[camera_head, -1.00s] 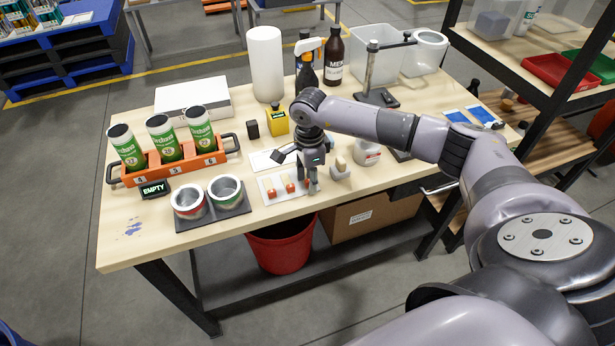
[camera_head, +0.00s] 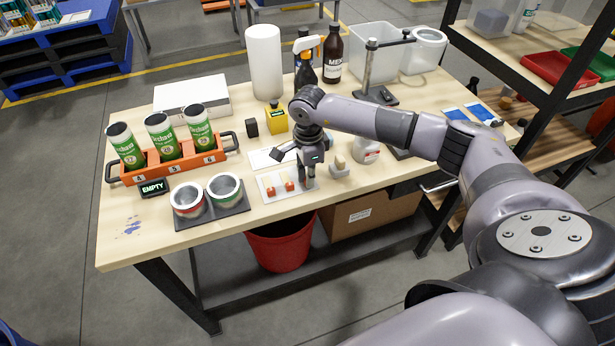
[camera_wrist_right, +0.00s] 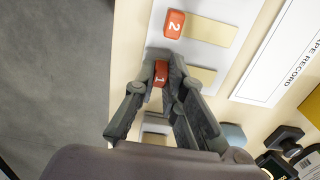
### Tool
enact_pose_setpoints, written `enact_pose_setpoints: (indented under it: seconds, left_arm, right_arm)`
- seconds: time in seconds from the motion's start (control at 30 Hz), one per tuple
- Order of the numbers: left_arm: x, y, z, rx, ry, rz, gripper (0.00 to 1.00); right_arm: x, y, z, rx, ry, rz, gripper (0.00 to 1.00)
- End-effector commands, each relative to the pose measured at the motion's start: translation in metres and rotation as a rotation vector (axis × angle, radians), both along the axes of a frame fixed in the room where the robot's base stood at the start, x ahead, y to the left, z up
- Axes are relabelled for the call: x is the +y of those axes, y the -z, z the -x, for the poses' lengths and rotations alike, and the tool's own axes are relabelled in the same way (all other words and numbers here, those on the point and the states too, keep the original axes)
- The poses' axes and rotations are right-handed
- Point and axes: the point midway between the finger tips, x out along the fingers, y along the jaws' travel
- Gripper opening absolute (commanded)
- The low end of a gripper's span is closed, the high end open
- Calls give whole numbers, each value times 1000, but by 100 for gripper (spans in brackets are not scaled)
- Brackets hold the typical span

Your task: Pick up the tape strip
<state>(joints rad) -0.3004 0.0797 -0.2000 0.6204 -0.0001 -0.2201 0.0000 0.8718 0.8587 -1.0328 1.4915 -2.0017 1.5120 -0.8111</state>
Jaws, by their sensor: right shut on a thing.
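The white card (camera_head: 283,197) lies on the table with tape strips that have red numbered tabs. My right gripper (camera_head: 306,183) reaches down at the card's right end. In the right wrist view the gripper (camera_wrist_right: 162,72) is shut on the red tab marked 1 of a tape strip (camera_wrist_right: 160,76); its pale strip (camera_wrist_right: 203,75) shows beyond the finger. The strip with tab 2 (camera_wrist_right: 174,24) lies beside it, free. In the head view the gripped tab is hidden behind the fingers. I do not see my left gripper.
An orange rack (camera_head: 183,171) holds green cans at the left. Two open cans (camera_head: 188,199) stand on a dark mat. A printed sheet (camera_wrist_right: 285,60) lies beside the card.

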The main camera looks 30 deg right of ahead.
Motion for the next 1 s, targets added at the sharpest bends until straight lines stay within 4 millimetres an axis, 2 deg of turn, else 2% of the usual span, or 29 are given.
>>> enact_pose_setpoints:
  seconds: [0.17,0.27,0.37,0.7,0.9,1.0]
  left_arm:
    - [0,4,0,0,0,0,40]
    - [0,9,0,0,0,0,40]
    - [0,15,0,0,0,0,40]
    - [0,39,0,0,0,0,40]
    - [0,45,0,0,0,0,40]
    - [0,47,0,0,0,0,40]
  right_arm:
    - [0,-11,-1,-4,0,-1,0]
    - [-1,-24,-2,-6,-1,0,0]
    - [0,-45,-2,-8,0,0,0]
    - [0,-142,-1,-8,-1,0,0]
    - [0,-181,-1,-3,0,0,0]
    - [0,-192,-1,-2,0,-1,0]
